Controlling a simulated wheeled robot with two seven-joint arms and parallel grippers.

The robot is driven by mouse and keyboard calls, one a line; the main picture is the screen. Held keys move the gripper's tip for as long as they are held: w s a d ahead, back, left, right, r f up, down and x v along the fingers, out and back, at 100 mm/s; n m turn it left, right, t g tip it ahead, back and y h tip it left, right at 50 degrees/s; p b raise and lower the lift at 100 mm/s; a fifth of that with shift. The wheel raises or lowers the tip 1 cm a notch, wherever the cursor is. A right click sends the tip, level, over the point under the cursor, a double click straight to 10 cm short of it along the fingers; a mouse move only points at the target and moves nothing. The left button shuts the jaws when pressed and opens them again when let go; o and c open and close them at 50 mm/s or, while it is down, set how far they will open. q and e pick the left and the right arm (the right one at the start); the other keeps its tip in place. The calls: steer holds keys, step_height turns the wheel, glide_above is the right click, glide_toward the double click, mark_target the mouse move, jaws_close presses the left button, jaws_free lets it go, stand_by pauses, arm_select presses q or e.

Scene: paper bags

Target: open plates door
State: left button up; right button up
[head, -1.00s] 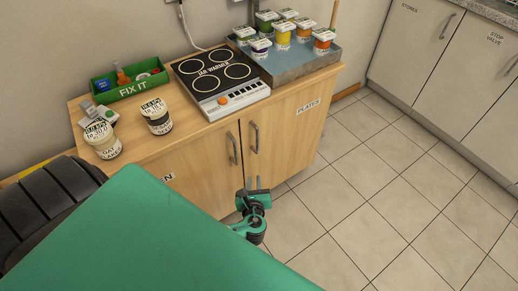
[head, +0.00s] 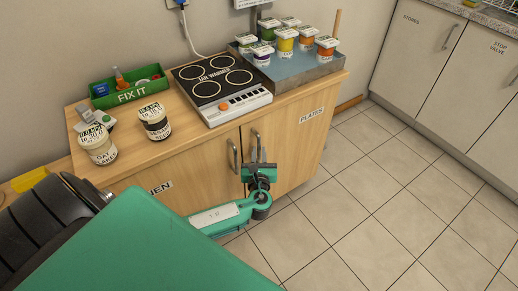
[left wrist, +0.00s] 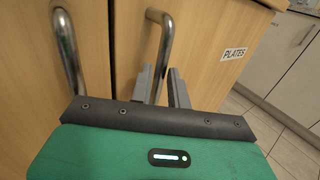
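The plates door (head: 300,152) is the right wooden door of the cabinet, shut, with a PLATES label (head: 312,115). Its upright metal handle (head: 255,140) is near its left edge. My left gripper (head: 260,168) is at the lower part of this handle. In the left wrist view the plates handle (left wrist: 166,38) runs down between the two grey fingers (left wrist: 160,80), which stand apart on either side of it. I cannot tell whether they touch it. My right gripper is not in view.
The left cabinet door has its own handle (head: 232,155) close by. On top are a jar warmer (head: 222,85), a blue tray (head: 290,68) with several jars, a green FIX IT box (head: 128,91) and two jars. The tiled floor (head: 380,190) to the right is clear.

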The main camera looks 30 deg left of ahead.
arm_select(q)
steer(key=shift+x, duration=1.25)
jaws_close()
